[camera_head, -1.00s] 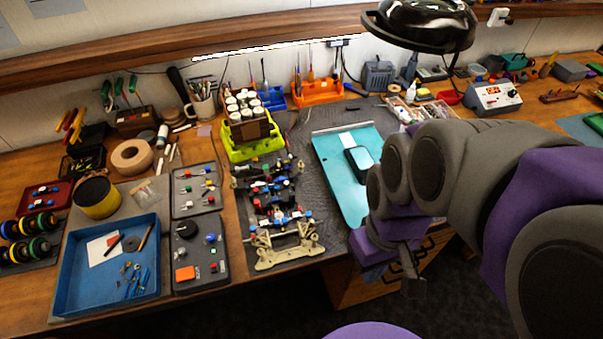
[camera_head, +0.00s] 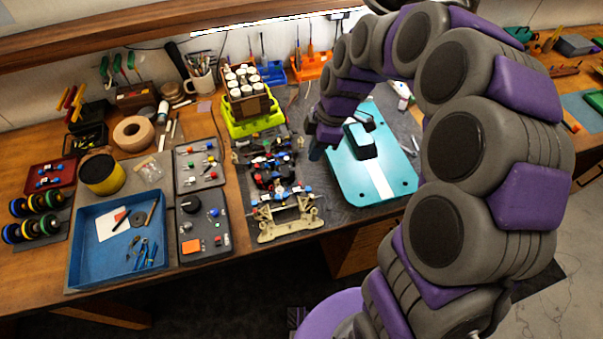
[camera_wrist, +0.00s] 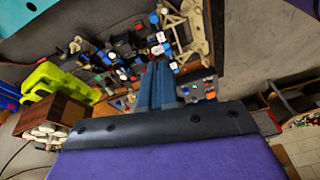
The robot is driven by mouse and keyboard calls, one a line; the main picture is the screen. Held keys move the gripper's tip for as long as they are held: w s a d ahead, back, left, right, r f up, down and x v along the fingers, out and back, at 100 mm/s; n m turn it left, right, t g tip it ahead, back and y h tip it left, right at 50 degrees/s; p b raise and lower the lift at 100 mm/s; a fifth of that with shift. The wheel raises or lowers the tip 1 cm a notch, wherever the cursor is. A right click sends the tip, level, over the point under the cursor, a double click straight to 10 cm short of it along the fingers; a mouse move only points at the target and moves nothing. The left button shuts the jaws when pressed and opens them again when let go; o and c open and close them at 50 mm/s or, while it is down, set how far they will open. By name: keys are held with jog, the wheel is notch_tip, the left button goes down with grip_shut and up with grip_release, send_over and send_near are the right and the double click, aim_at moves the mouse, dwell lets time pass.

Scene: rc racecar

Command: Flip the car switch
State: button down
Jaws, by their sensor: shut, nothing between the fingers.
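The car (camera_head: 275,180) is a bare chassis with blue, red and dark parts and a beige frame end. It lies on the dark mat, left of the teal board (camera_head: 345,185). It also shows beyond my fingers in the wrist view (camera_wrist: 125,60). My gripper (camera_head: 316,153) is above the mat between the car's right side and the teal board. In the wrist view my gripper (camera_wrist: 158,75) has its fingers together and empty, pointing towards the car. Whether the fingertips touch the car cannot be told. I cannot single out the switch among the small parts.
Left of the car are a grey panel with small coloured knobs (camera_head: 199,167), a dark panel with an orange block (camera_head: 203,230) and a blue tray (camera_head: 85,240). A yellow-green bin (camera_head: 250,122) with white-topped bottles stands behind the car. My arm arches over the right side.

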aim_at(298, 183)
jog(key=w+f, duration=0.1)
jog(key=w+n, duration=0.1)
jog(key=w+f+n, duration=0.1)
jog(key=w, duration=0.1)
jog(key=shift+a+f, duration=0.35)
jog(key=x, duration=0.4)
jog(key=b+x, duration=0.1)
jog(key=x, duration=0.7)
jog(key=shift+d+f, duration=0.2)
jog(key=shift+f, duration=0.3)
jog(key=shift+f+b, duration=0.35)
jog(key=shift+f, duration=0.2)
jog(key=shift+w+f, duration=0.1)
jog(key=shift+f+y+b, duration=0.15)
jog(key=shift+y+b, duration=0.15)
jog(key=shift+b, duration=0.15)
